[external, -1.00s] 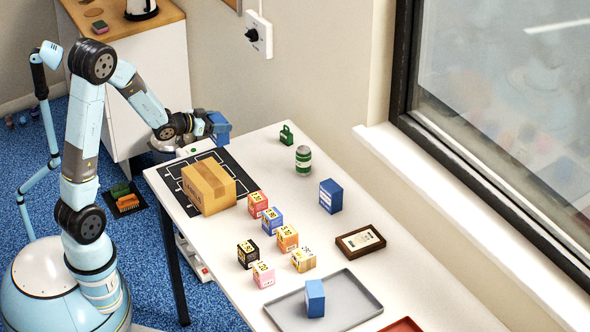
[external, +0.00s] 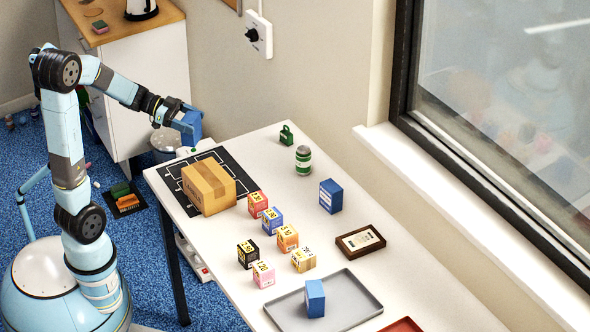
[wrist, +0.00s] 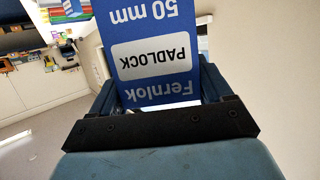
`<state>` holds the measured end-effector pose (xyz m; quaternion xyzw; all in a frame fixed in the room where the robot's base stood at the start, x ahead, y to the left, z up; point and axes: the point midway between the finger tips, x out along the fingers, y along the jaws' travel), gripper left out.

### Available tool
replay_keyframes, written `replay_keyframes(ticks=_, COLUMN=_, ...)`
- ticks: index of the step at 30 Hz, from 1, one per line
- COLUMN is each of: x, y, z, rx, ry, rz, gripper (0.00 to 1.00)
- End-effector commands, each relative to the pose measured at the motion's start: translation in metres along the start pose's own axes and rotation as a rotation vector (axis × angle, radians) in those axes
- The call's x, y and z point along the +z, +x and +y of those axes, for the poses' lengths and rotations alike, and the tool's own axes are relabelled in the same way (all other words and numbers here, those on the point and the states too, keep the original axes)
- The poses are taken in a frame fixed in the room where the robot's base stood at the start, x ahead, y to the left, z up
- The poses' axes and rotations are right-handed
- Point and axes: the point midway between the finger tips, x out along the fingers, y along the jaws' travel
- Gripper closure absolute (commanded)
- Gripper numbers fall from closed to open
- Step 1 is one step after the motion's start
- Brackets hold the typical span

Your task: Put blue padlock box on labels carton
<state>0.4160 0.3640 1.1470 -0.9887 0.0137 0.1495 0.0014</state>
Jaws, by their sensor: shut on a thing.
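My gripper (external: 183,118) is shut on a blue padlock box (external: 190,128) and holds it in the air beyond the table's far left end. In the wrist view the box (wrist: 155,75) fills the space between the fingers, its "Fernlok PADLOCK 50 mm" face upside down. The brown carton (external: 208,188) stands closed on the black gridded mat at the table's left end. Its top is bare and its side print is too small to read. The held box is above and behind the carton, apart from it.
Several small price-marked boxes (external: 271,219) stand right of the carton. Another blue box (external: 331,196), a green can (external: 303,160), a green padlock (external: 287,135) and a framed card (external: 360,241) stand beyond. A grey tray (external: 350,291) holds a blue box (external: 315,298).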

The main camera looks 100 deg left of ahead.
Motion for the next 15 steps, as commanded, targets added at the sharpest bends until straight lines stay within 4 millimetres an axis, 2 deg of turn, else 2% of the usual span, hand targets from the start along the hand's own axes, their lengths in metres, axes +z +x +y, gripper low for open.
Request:
replay_keyframes(ticks=3, x=0.002, y=-0.021, z=0.035, rx=0.132, ry=0.041, rz=0.001, gripper=0.59)
replay_keyframes(ticks=6, x=0.006, y=-0.038, z=0.059, rx=0.224, ry=0.07, rz=0.001, gripper=0.59)
replay_keyframes(ticks=10, x=0.01, y=-0.053, z=0.08, rx=0.302, ry=0.095, rz=0.0, gripper=0.59)
replay_keyframes(ticks=15, x=0.014, y=-0.059, z=0.089, rx=0.345, ry=0.106, rz=0.0, gripper=0.59)
